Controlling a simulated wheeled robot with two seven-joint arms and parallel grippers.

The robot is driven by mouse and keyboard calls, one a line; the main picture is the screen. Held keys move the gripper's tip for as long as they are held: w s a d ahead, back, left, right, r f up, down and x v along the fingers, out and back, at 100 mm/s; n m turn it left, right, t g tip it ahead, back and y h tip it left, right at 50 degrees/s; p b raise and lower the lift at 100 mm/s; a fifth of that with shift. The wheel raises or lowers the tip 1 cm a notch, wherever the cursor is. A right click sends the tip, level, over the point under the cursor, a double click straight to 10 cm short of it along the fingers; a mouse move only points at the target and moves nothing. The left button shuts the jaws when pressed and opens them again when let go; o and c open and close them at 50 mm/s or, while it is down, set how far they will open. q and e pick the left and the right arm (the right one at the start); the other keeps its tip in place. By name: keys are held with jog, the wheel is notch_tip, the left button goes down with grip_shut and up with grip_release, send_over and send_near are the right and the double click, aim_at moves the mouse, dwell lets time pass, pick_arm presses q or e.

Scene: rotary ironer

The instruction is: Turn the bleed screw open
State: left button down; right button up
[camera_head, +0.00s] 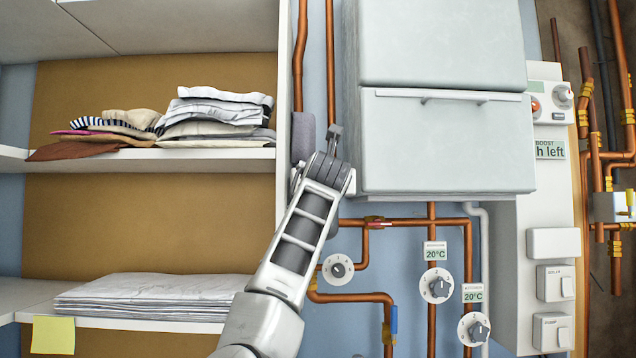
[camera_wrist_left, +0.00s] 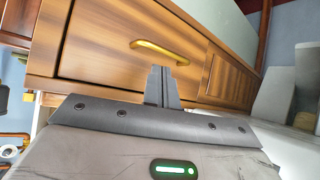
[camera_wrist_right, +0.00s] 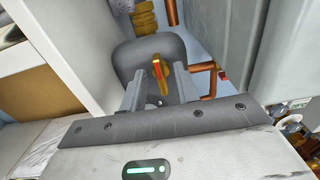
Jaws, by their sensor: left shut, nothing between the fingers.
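A small yellow-and-red piece (camera_wrist_right: 157,70), which may be the bleed screw, stands in front of a dark grey rounded body (camera_wrist_right: 135,58) in the right wrist view. My right gripper (camera_wrist_right: 160,92) is open, with one finger on each side of that piece in the picture; I cannot tell whether they touch it. In the head view my right gripper (camera_head: 333,138) is beside the dark grey body (camera_head: 303,135), left of the white cabinet. The screw is not discernible there. My left gripper (camera_wrist_left: 162,72) is shut and empty in front of a wooden drawer with a brass handle (camera_wrist_left: 160,50).
Left are shelves with folded clothes (camera_head: 215,110) and linen (camera_head: 150,295). A white cabinet (camera_head: 440,140) juts out close on the right. Copper pipes (camera_head: 420,223), a dial (camera_head: 338,267) and further dials (camera_head: 436,286) lie below it. A control panel (camera_head: 546,200) stands right.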

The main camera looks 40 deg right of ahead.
pick_arm(q)
jog(key=shift+s, duration=0.1)
pick_arm(e)
jog(key=shift+c, duration=0.3)
pick_arm(q)
jog(key=shift+s+f, duration=0.1)
jog(key=shift+s, duration=0.05)
pick_arm(e)
grip_shut()
pick_arm(q)
jog(key=b, duration=0.1)
jog(key=f+b, duration=0.1)
jog(key=b, duration=0.2)
jog(key=shift+w+d+f, duration=0.25)
jog(key=shift+f, duration=0.05)
pick_arm(e)
jog(key=m, duration=1.8)
jog(key=shift+s+d+f, duration=0.15)
jog(key=shift+s+d, duration=0.05)
jog(key=shift+s, duration=0.05)
jog(key=shift+o, duration=0.3)
grip_release()
jog(key=shift+f, duration=0.1)
